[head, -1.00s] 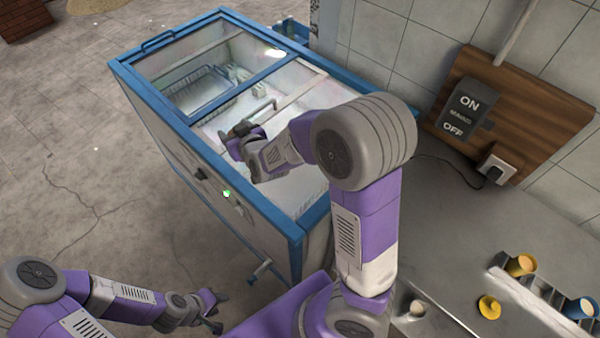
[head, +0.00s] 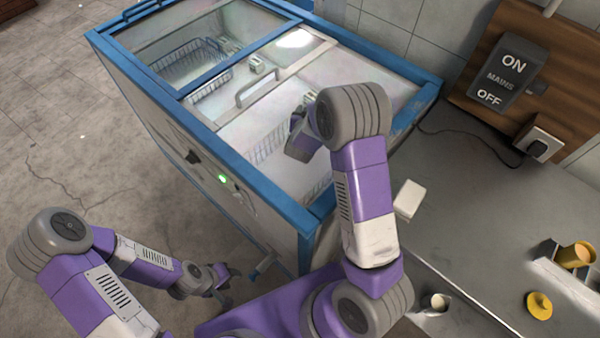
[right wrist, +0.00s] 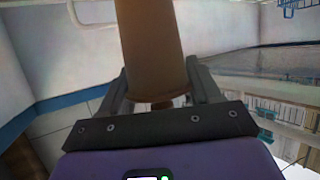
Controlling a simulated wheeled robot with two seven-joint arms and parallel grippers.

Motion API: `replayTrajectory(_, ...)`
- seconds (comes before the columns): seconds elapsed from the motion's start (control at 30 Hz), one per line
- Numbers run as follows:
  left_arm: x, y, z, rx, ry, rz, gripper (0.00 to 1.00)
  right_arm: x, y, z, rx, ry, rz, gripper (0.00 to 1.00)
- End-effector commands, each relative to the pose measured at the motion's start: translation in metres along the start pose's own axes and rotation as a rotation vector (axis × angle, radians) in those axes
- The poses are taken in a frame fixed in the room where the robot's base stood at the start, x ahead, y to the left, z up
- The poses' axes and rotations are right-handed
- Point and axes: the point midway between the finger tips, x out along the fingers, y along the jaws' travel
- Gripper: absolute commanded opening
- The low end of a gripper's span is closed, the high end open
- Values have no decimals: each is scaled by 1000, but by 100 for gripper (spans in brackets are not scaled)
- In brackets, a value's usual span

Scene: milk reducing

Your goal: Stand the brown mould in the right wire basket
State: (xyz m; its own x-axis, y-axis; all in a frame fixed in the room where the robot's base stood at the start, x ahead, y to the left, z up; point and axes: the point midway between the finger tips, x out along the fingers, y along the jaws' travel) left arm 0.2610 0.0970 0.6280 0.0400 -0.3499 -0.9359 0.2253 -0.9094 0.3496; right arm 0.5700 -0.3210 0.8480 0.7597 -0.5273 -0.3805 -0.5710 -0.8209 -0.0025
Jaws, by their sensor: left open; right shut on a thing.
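The brown mould (right wrist: 150,45) shows in the right wrist view as a tapered brown cylinder between the fingers of my right gripper (right wrist: 158,75), which is shut on it. In the head view my right arm reaches over the chest freezer (head: 207,150), and its wrist hides the mould. The right wire basket (head: 262,148) shows partly as white wire in the freezer's near right part, beside my right wrist. Another wire basket (head: 190,65) lies in the left part. My left gripper (head: 228,277) is open and empty, low in front of the freezer.
The freezer has a blue rim (head: 265,205) and a lid handle (head: 258,88). A grey worktop (head: 460,235) to the right holds a white block (head: 409,199), a small cup (head: 436,303) and yellow pieces (head: 539,305). A mains switch (head: 505,73) is on the wall.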

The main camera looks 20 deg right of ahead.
Motion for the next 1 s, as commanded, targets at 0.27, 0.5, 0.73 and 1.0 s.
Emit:
replayTrajectory(0.27, 20, -7, -1, 1, 1, 0, 43, 23, 11, 44, 16, -5, 50, 12)
replayTrajectory(0.5, 30, -11, -2, 1, 1, 0, 43, 35, 11, 72, 18, -2, 47, 12)
replayTrajectory(0.73, 38, -14, -2, 1, 1, 0, 43, 44, 11, 95, 17, -4, 47, 12)
replayTrajectory(1.0, 42, -16, -2, 1, 1, 0, 43, 49, 10, 107, 18, -2, 45, 12)
